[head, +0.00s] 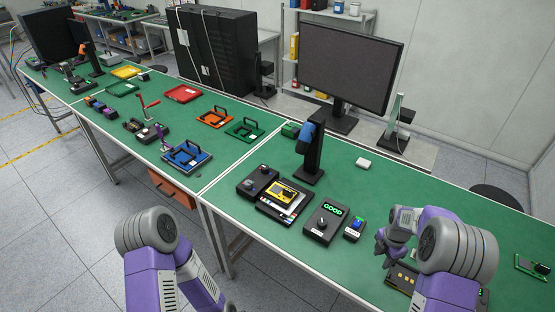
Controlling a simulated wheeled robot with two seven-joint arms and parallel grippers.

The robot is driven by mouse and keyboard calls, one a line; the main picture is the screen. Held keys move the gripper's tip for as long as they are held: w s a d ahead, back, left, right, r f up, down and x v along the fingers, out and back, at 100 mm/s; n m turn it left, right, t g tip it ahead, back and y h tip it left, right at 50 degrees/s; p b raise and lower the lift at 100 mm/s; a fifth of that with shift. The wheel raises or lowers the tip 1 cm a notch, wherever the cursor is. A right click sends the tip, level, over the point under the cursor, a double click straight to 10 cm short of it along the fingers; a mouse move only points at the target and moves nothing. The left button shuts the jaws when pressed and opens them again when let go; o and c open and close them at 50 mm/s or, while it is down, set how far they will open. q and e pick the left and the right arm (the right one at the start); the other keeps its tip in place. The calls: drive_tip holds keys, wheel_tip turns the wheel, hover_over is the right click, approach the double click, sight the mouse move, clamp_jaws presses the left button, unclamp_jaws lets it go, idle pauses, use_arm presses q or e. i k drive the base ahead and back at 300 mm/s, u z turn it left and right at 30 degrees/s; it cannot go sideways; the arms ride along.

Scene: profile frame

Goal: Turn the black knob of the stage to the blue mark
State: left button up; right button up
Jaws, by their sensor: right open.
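Several small devices with knobs stand on the green bench. A black box (322,222) with a lit green "GOOD" display has a dark round knob (321,224) on its top. I cannot tell for sure which one is the stage, and no blue mark can be made out. My right gripper (383,248) is open and empty, right of the "GOOD" box and apart from it. My left arm shows at lower left, but its gripper is out of view.
A small device with a blue screen (354,227) stands between the "GOOD" box and my right gripper. A dark panel with orange squares (401,276) lies under my right arm. A scanner stand (313,155) and a monitor (348,65) rise behind. Bare green bench (345,190) lies behind the boxes.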

sight(265, 168)
drive_tip(key=i, duration=0.95)
drive_tip(key=u, duration=1.3)
drive_tip(key=i, duration=0.5)
drive_tip(key=z, duration=0.05)
